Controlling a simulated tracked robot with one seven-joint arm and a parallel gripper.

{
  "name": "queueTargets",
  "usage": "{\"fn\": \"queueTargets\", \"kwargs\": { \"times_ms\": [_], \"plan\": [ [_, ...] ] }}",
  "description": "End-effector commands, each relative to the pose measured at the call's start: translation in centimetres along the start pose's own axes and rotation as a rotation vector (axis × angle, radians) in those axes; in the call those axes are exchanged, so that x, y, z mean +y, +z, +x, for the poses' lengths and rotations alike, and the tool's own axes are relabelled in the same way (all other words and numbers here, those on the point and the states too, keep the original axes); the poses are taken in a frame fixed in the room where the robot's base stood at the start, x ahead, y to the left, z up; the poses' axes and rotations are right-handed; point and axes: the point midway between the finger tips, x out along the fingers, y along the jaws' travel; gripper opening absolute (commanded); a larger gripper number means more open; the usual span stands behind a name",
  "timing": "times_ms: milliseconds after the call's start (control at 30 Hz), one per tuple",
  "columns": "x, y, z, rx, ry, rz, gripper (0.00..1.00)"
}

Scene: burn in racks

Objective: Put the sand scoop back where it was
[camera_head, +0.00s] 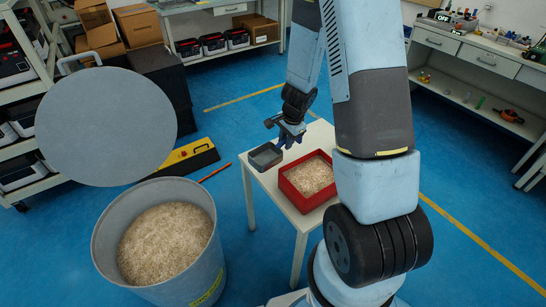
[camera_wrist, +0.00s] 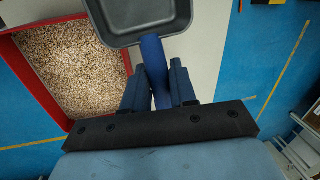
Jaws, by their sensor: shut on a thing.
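The sand scoop is a dark grey open pan (camera_head: 265,156) with a blue handle (camera_wrist: 153,58). My gripper (camera_head: 290,137) is shut on that handle; in the wrist view my gripper's fingers (camera_wrist: 158,85) lie on both sides of it. The scoop's pan also shows at the top of the wrist view (camera_wrist: 150,38) and looks empty. In the head view the pan appears over the left end of the white table (camera_head: 262,181), left of a red tray of sand (camera_head: 318,198). I cannot tell whether it touches the table.
A grey bin of sand (camera_head: 218,262) stands left of the table with its round lid (camera_head: 105,125) raised. A yellow and black case (camera_head: 185,160) and an orange stick (camera_head: 215,172) lie on the blue floor behind. A workbench (camera_head: 465,50) stands at the right.

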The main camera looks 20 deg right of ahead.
Motion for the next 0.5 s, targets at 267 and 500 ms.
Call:
{"fn": "queueTargets", "kwargs": {
  "times_ms": [267,500],
  "plan": [
    [-0.1,-1.0,1.3,0.029,0.007,0.105,0.00],
    [-3.9,-3.3,4.2,0.029,0.006,0.101,0.00]
  ]
}}
